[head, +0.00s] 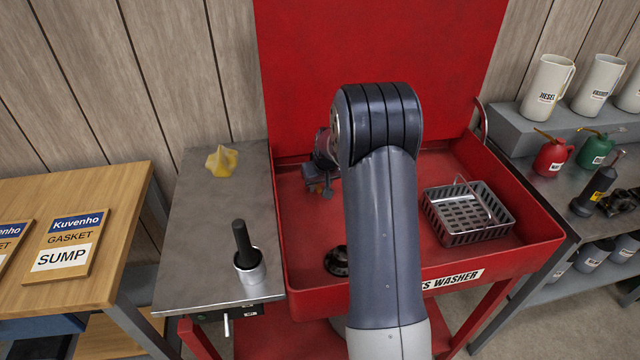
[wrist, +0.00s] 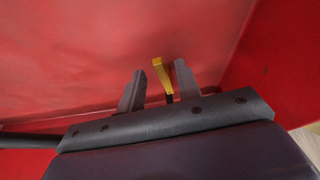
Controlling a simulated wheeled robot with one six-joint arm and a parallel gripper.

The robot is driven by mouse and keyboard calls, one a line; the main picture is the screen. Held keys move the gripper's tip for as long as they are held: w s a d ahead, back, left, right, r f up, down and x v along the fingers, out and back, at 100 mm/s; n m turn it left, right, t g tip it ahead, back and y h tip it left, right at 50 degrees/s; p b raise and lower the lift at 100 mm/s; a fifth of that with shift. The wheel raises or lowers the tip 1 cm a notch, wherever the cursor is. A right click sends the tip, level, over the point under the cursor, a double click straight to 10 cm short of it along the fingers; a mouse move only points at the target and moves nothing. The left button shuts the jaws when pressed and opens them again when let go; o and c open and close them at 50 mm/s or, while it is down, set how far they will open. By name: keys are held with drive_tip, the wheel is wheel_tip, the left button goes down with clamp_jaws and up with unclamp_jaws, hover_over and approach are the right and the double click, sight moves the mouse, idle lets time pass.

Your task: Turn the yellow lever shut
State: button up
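The yellow lever (wrist: 159,66) shows in the wrist view as a short yellow handle on a dark stem, in front of the red metal of the parts washer. My gripper (wrist: 160,76) is open, with one finger on each side of the lever in the picture. The lever appears nearer the right finger, with a wider gap to the left one. I cannot tell whether either finger touches it. In the head view my arm hides most of this area, and the lever cannot be made out clearly.
The red parts washer (head: 531,254) holds a grey wire basket (head: 468,212) on the right and a dark round part (head: 337,262). The metal bench (head: 200,262) at left carries a yellow cloth (head: 221,161) and a cup with a black-handled tool (head: 249,266). Cans stand on the right shelf.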

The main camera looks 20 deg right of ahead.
drive_tip(key=shift+w+f, duration=0.1)
drive_tip(key=shift+f, duration=0.15)
drive_tip(key=shift+c, duration=0.4)
clamp_jaws()
